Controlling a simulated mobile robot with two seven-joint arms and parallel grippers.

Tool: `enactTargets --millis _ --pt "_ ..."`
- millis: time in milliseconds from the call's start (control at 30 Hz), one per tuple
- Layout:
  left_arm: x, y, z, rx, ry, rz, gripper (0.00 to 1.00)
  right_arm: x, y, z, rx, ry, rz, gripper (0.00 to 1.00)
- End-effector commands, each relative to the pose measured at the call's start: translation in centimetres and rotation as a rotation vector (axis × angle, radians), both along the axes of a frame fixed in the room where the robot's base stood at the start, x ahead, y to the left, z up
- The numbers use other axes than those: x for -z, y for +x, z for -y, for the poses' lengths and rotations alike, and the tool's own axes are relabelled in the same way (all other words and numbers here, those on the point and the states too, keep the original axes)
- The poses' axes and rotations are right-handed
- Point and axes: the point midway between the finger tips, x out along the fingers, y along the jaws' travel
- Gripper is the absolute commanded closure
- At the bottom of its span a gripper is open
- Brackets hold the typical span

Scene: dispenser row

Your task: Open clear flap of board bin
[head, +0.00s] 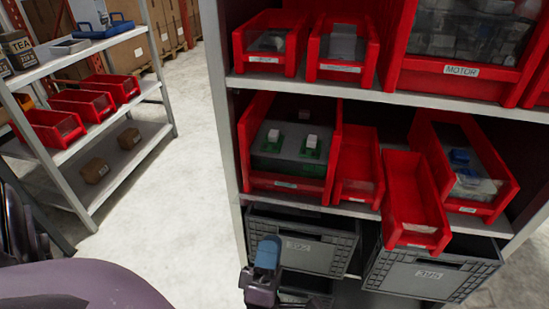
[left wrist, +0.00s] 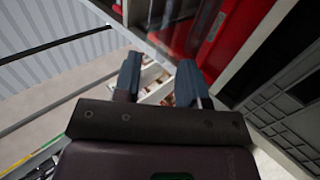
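The board bin (head: 246,150) is a red bin at the left of the middle shelf in the head view, holding green boards with white blocks. A clear greyish flap (head: 290,166) covers the lower part of its front and looks shut. My left gripper (head: 267,250) is below the bin, in front of the grey crate, apart from the flap. In the left wrist view its two blue-grey fingers (left wrist: 160,80) stand apart with nothing held between them. Red bin walls (left wrist: 235,40) show beyond the fingers there. My right gripper is not seen.
Narrow red bins (head: 358,165) stand right of the board bin; one (head: 412,190) sticks out past the shelf edge. Grey crates (head: 330,248) sit below. Another rack (head: 110,95) is at the left, with open floor (head: 180,190) between.

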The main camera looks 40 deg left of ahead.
Motion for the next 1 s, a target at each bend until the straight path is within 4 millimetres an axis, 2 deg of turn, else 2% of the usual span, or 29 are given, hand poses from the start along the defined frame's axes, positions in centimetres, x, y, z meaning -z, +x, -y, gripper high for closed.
enactTargets --millis 100,300,500,700,1000 --pt "-0.4 -2.1 1.3 -0.001 -0.001 0.004 0.62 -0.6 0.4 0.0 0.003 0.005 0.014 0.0" --pt "-0.4 -5.5 3.3 -0.001 -0.003 0.004 0.62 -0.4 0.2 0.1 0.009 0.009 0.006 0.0" --pt "-0.4 -7.9 4.8 0.0 -0.003 0.004 0.62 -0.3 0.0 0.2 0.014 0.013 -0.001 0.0" --pt "-0.3 -9.0 5.5 -0.001 -0.001 0.005 0.62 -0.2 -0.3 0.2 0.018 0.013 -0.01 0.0" --pt "-0.3 -9.1 5.6 -0.001 -0.001 0.005 0.62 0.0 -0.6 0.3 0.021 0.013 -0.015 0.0"
